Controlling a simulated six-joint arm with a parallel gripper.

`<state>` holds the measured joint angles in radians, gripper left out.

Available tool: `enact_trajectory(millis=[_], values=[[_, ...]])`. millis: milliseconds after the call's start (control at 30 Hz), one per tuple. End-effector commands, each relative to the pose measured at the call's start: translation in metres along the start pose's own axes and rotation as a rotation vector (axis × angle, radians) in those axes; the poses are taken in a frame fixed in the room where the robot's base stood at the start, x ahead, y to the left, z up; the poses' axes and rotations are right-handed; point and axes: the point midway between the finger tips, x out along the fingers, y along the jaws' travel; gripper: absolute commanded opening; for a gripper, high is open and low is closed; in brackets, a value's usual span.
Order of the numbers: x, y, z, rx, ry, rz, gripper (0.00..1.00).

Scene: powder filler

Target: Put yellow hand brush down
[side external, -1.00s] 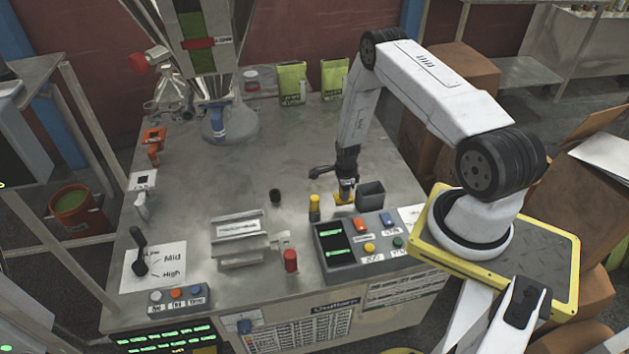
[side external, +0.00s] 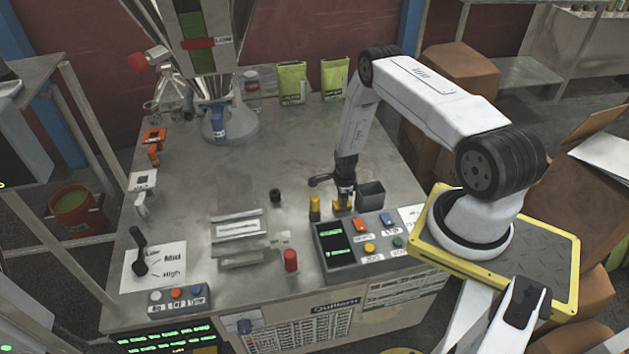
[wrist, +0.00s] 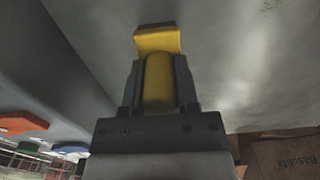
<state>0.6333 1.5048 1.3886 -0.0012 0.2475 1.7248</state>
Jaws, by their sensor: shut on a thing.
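The yellow hand brush (wrist: 158,80) is between the two fingers of my gripper (wrist: 160,85) in the wrist view, with its wide yellow end past the fingertips. In the side view my gripper (side external: 343,203) points down just behind the button panel, low over the table. I cannot tell whether the brush touches the table.
The button panel (side external: 345,250) is just in front of my gripper. A red cylinder (side external: 290,261) stands further front.

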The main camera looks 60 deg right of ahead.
Motion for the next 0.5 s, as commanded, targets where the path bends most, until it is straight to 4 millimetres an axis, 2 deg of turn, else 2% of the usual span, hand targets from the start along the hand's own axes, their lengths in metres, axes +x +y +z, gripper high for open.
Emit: enact_trajectory(millis=[33, 67, 100, 167, 500], values=[[0.0014, 0.0002, 0.0, 0.0, 0.0, 0.001, 0.0], [0.0017, 0.0002, 0.0, 0.0, 0.0, 0.001, 0.42], [0.0014, 0.0002, 0.0, 0.0, 0.0, 0.0, 0.55], [0.0014, 0.0002, 0.0, 0.0, 0.0, 0.001, 0.74], [0.0009, 0.0001, 0.0, 0.0, 0.0, 0.0, 0.74]])
